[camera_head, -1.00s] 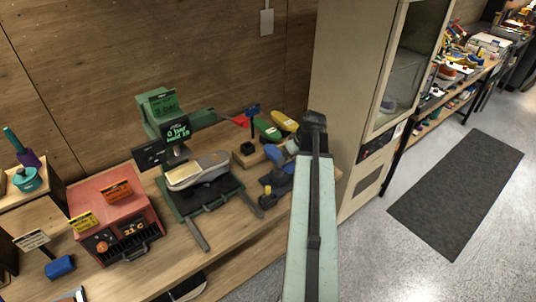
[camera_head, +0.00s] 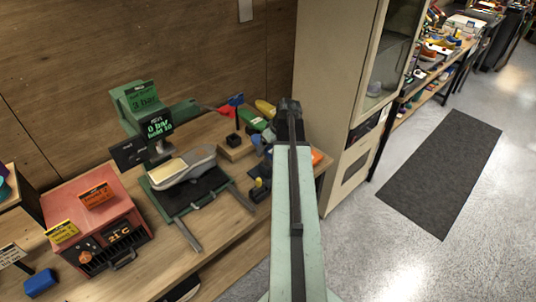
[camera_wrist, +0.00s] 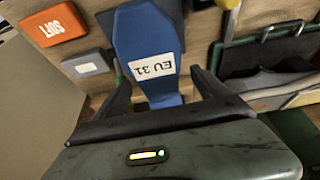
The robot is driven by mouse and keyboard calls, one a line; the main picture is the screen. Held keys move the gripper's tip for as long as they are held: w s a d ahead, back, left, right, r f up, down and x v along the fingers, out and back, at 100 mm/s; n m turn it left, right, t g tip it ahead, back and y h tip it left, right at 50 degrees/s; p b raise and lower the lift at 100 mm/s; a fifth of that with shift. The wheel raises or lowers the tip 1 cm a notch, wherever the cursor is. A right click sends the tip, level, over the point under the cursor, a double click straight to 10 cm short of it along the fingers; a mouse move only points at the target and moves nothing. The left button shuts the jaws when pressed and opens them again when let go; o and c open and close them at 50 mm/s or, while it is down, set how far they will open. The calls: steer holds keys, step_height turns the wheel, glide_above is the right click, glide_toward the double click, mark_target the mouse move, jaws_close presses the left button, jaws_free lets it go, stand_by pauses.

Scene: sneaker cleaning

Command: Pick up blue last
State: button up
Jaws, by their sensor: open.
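The blue last (camera_wrist: 148,52) carries a white label reading "EU 31" and fills the upper middle of the wrist view. My gripper (camera_wrist: 163,84) is open, with one dark finger on each side of the last's narrower lower end. A gap shows on either side of it, and I cannot tell the depth between fingers and last. In the head view my arm and gripper (camera_head: 290,107) cover most of the last. Only a small blue part (camera_head: 257,141) shows left of the arm.
An orange block marked "SOFT" (camera_wrist: 53,24) and a grey block (camera_wrist: 87,64) lie left of the last in the wrist view. The green press (camera_head: 150,118) with a grey shoe (camera_head: 192,166) stands left of my arm. A tall cabinet (camera_head: 335,90) stands right of the bench.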

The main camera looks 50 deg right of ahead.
steer(key=b+x, duration=0.2)
steer(key=x, duration=0.2)
steer(key=shift+f+b, duration=0.15)
steer(key=shift+b, duration=0.2)
steer(key=shift+s, duration=0.1)
steer(key=c, duration=1.4)
steer(key=shift+o, duration=0.2)
steer(key=shift+r, duration=0.25)
